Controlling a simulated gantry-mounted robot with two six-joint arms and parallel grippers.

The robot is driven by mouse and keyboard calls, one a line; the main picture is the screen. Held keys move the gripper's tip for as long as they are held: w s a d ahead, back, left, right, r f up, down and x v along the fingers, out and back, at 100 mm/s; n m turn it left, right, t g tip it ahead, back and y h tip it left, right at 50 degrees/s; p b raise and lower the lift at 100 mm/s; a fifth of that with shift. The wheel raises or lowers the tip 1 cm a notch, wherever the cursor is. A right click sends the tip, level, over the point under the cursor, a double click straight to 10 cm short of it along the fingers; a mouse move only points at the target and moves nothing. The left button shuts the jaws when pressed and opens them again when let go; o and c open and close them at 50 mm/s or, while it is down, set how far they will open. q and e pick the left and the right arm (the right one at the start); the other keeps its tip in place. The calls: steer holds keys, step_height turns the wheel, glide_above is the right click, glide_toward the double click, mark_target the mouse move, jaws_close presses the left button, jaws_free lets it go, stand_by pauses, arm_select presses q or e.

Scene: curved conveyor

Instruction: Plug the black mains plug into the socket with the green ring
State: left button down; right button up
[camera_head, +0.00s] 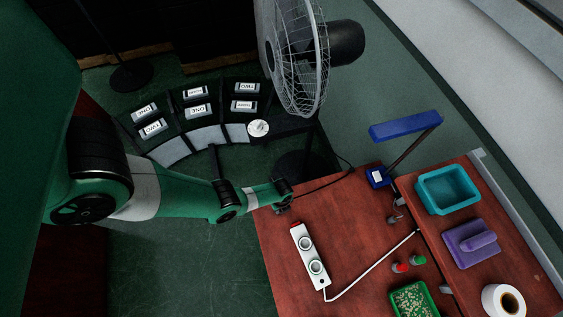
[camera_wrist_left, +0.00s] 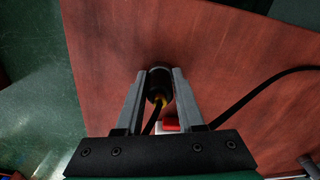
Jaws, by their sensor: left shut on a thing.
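In the head view the plug is hardly visible at the gripper.
A black cord (camera_head: 322,185) runs from the gripper across the table. A white cord (camera_head: 372,263) leaves the strip. A fan (camera_head: 296,60) stands behind.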

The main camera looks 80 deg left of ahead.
arm_select(q)
steer(key=shift+r, duration=0.1)
steer(key=shift+r+p, duration=0.55)
steer(key=shift+p, duration=0.05)
step_height(320, 180, up, 3)
steer(key=p, duration=0.2)
steer(key=shift+p, duration=0.35)
steer(key=s+d+r+p, duration=0.8)
steer(key=d+p, duration=0.2)
steer(key=d, duration=0.1)
steer(key=shift+s+r, duration=0.25)
steer(key=shift+r, duration=0.1)
